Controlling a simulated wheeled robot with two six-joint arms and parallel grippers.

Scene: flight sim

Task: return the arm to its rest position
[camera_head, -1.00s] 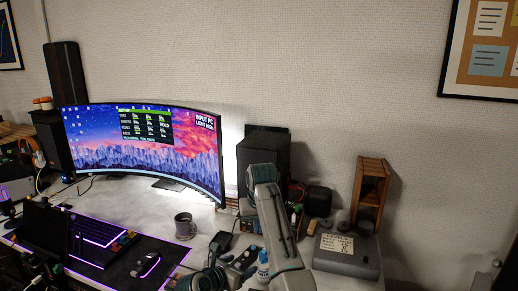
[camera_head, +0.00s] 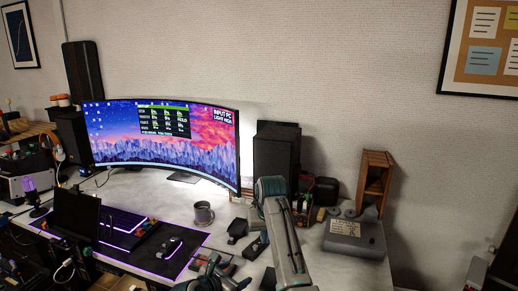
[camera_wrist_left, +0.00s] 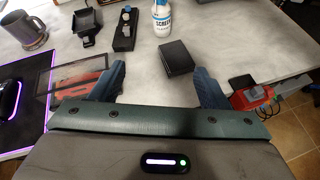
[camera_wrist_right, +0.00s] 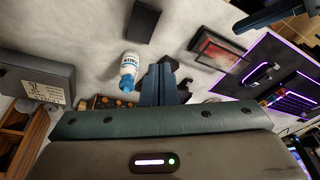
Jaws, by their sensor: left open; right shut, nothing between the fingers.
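My left gripper (camera_wrist_left: 157,70) is open in the left wrist view, its two dark fingers apart above the pale desk with nothing held. It shows low in the head view (camera_head: 205,274), partly cut off by the bottom edge. My right gripper (camera_wrist_right: 159,68) is shut and empty in the right wrist view, its fingers together above the desk. My grey right forearm (camera_head: 285,240) rises from the bottom of the head view, right of the left gripper, and hides part of the desk.
A white and blue bottle (camera_wrist_left: 162,18) and a black box (camera_wrist_left: 178,58) are near the left gripper. A mug (camera_head: 203,213) stands before the curved monitor (camera_head: 165,145). A grey box (camera_head: 355,236), wooden rack (camera_head: 373,182) and black speaker (camera_head: 276,160) are further right.

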